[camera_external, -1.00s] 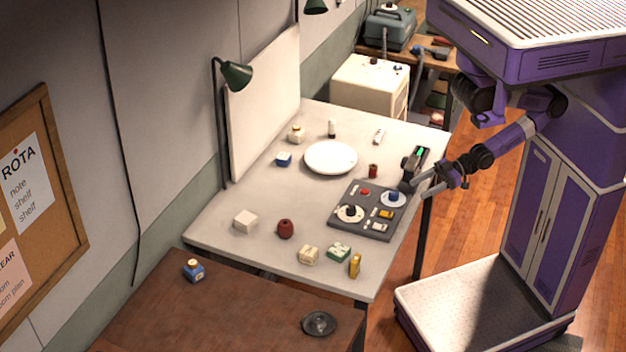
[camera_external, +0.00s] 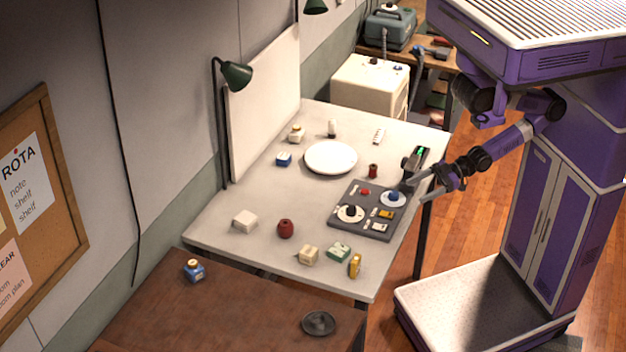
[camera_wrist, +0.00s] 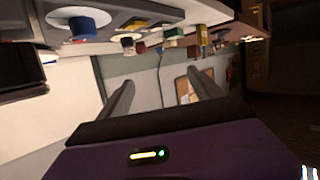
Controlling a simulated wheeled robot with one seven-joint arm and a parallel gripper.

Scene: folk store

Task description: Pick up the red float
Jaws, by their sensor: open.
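A round red object (camera_external: 286,229) with a dark top, which looks like the red float, stands on the pale table near its front left. My gripper (camera_external: 414,192) is open and empty at the table's right edge, beside the grey panel and well to the right of the red object. In the wrist view my two fingers (camera_wrist: 163,90) are spread apart with nothing between them. A small red thing (camera_wrist: 140,46) shows beyond them there; I cannot tell whether it is the float.
The grey panel (camera_external: 345,227) bears a blue knob (camera_external: 394,196) and several small parts. A white block (camera_external: 245,221), cream block (camera_external: 309,255) and green box (camera_external: 339,250) flank the red object.

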